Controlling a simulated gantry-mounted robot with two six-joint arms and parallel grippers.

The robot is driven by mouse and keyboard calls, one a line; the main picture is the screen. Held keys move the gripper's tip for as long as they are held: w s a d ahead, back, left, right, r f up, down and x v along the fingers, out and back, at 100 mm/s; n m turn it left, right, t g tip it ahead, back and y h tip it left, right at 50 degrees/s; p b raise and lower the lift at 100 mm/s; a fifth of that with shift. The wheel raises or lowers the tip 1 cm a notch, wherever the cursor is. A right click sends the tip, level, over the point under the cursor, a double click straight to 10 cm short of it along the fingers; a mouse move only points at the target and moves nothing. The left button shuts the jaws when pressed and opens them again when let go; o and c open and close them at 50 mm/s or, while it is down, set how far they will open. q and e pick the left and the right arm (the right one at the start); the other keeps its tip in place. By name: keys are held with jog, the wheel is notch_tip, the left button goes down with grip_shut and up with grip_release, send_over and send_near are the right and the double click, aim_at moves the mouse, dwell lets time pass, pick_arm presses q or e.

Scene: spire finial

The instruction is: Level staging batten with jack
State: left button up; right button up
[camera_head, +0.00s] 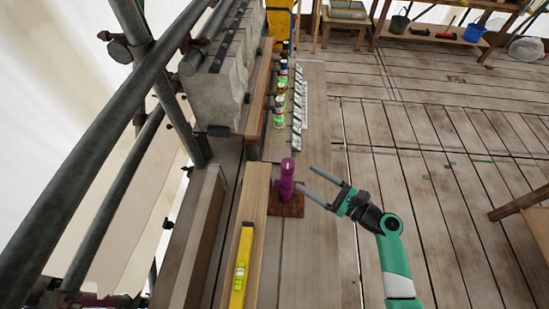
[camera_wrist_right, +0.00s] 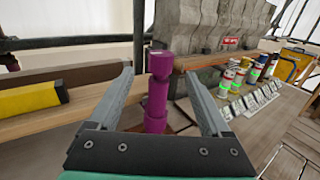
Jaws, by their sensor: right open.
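A purple jack (camera_head: 286,180) stands upright on a brown base plate (camera_head: 289,208) beside the wooden batten (camera_head: 254,196). A yellow spirit level (camera_head: 241,268) lies along the batten; its vial shows green, but the bubble is too small to read. My right gripper (camera_head: 318,182) is open, just right of the jack, its fingers pointing at it. In the right wrist view the jack (camera_wrist_right: 157,92) appears between the two open fingers (camera_wrist_right: 160,85), with no visible contact. The yellow level (camera_wrist_right: 32,97) shows at left there. My left gripper is not in view.
A grey stone block (camera_head: 215,85) stands behind the batten. Several cans (camera_head: 279,110) and a row of grey cards (camera_head: 297,115) are beyond the jack. Scaffold tubes (camera_head: 110,120) run along the left. The plank floor (camera_head: 430,190) at right is mostly clear.

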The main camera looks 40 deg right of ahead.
aim_at(282, 162)
jog(key=b+x, duration=0.1)
jog(key=x, duration=1)
jog(key=shift+w+b, duration=0.35)
jog(key=shift+b, duration=0.05)
grip_shut()
